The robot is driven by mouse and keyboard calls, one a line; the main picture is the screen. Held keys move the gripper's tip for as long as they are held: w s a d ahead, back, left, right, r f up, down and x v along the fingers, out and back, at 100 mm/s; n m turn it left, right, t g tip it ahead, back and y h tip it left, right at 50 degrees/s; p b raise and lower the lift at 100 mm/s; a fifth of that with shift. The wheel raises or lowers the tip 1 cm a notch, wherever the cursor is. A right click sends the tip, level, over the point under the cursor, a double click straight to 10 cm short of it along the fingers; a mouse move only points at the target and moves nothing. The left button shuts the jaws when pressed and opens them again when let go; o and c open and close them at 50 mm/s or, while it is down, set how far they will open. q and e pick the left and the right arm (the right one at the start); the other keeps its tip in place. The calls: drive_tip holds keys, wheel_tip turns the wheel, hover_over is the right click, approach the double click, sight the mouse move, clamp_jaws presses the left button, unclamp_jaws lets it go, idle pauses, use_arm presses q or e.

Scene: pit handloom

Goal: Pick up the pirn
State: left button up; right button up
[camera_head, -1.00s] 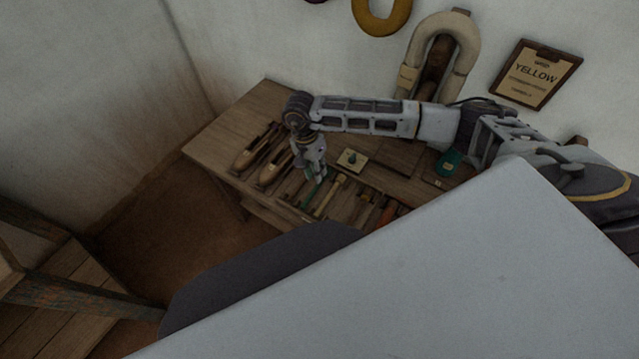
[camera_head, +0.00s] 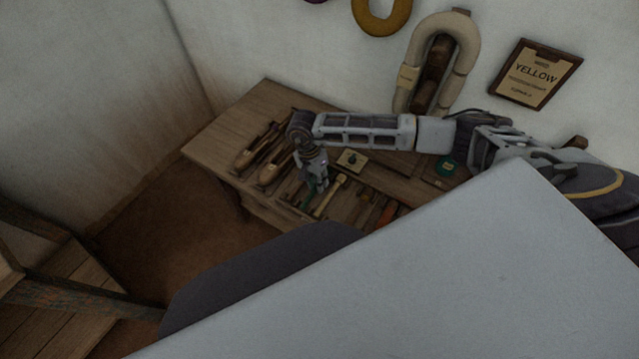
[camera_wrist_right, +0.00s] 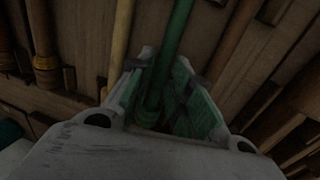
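A slim green pirn (camera_wrist_right: 177,40) lies among other long pieces on the wooden table; in the head view its green end (camera_head: 307,201) shows just below my right gripper. My right gripper (camera_head: 318,188) points down over the table's front part. In the right wrist view its two fingers (camera_wrist_right: 168,95) stand apart, one on each side of the green pirn, which runs between them. The left finger is close to the pirn; whether it touches cannot be told. The lower part of the pirn is hidden by the gripper body. My left gripper is not in view.
Wooden shuttles (camera_head: 258,152) lie left of my gripper on the table (camera_head: 215,140). A pale stick (camera_head: 330,195) and several brown and orange pieces lie close on the right. A small yellowish block (camera_head: 350,160) and a green item (camera_head: 446,168) are behind.

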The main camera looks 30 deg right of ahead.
clamp_jaws()
wheel_tip(320, 180, up, 10)
idle(0.9)
drive_tip(key=shift+n, duration=0.3)
idle(0.4)
